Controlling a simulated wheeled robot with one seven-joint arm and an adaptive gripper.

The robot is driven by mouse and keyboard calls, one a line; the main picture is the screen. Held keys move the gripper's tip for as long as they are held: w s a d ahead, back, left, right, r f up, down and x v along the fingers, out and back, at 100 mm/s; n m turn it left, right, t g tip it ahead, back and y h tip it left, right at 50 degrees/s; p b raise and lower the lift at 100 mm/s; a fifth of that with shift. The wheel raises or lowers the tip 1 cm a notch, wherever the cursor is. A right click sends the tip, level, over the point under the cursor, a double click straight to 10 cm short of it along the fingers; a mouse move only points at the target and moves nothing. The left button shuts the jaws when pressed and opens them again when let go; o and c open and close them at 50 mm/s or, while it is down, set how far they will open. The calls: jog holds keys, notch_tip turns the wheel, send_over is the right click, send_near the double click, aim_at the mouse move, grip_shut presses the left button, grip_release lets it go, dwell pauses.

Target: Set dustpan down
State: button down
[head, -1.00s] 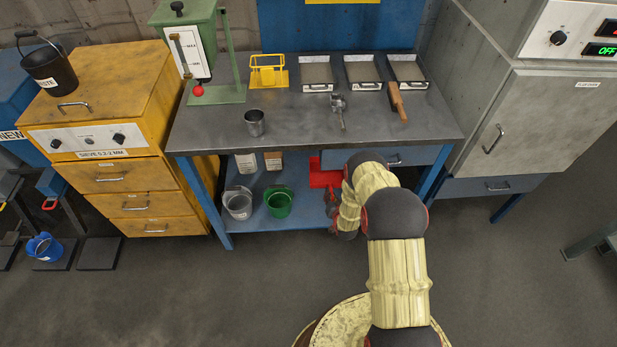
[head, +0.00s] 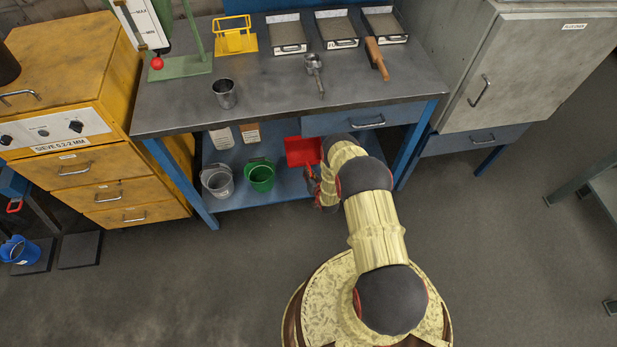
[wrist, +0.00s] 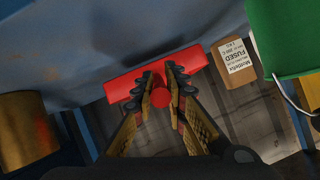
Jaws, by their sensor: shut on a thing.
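The red dustpan (head: 301,151) is at the lower shelf of the workbench, to the right of the green bucket, partly hidden behind my arm in the head view. In the wrist view the dustpan (wrist: 193,57) lies crosswise ahead, with its round red handle end between my fingers. My gripper (wrist: 168,88) is shut on that handle. In the head view my gripper (head: 312,181) is low in front of the shelf, mostly hidden by my wrist. I cannot tell whether the dustpan touches the shelf.
A green bucket (head: 261,175) and a grey bucket (head: 217,181) stand on the blue shelf (head: 235,200). A labelled container (wrist: 232,60) is close to the dustpan. The table leg (head: 411,152) bounds the right side. The drawer (head: 345,122) hangs above.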

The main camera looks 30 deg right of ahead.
notch_tip(320, 180, down, 3)
jog(key=shift+f+b, duration=0.1)
jog(key=shift+b, duration=0.55)
jog(key=c, duration=1.8)
grip_release()
jog(key=shift+s, duration=0.1)
jog(key=p+v, duration=0.5)
jog(key=v, duration=0.7)
jog(key=shift+a, duration=0.1)
